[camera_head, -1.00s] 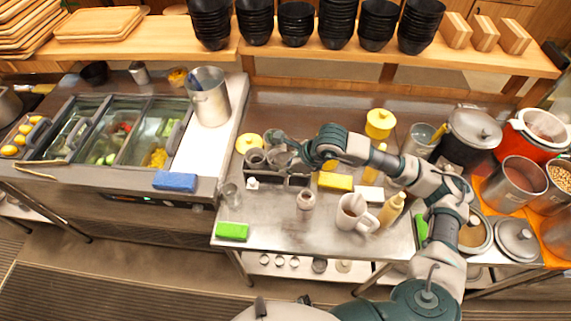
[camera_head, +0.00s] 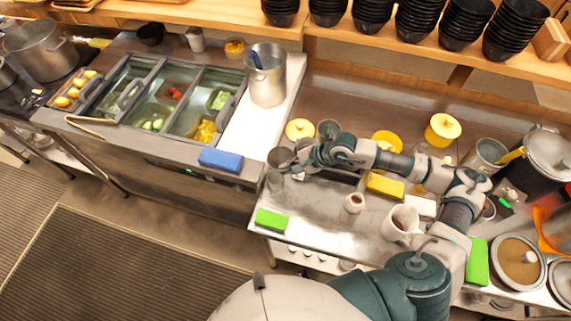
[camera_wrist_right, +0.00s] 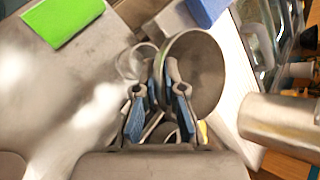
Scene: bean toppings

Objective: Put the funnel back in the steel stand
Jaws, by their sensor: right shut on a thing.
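My right gripper (camera_head: 300,163) is shut on the funnel (camera_head: 280,157), a grey steel cone with a wide round mouth. In the right wrist view the funnel (camera_wrist_right: 197,75) is tilted, its rim caught between the blue-padded fingers of the gripper (camera_wrist_right: 158,98). A small pale round-topped thing (camera_head: 276,182), which looks like the steel stand, is at the table's left edge just below the funnel. It also shows in the right wrist view (camera_wrist_right: 135,62), partly behind the funnel; I cannot tell whether they touch. My left gripper is out of view.
A green sponge (camera_head: 271,220) lies at the table's near left corner. A blue sponge (camera_head: 221,160) lies on the counter to the left, near a tall steel pot (camera_head: 267,85). A small jar (camera_head: 353,203) and a white pitcher (camera_head: 402,222) stand to the right.

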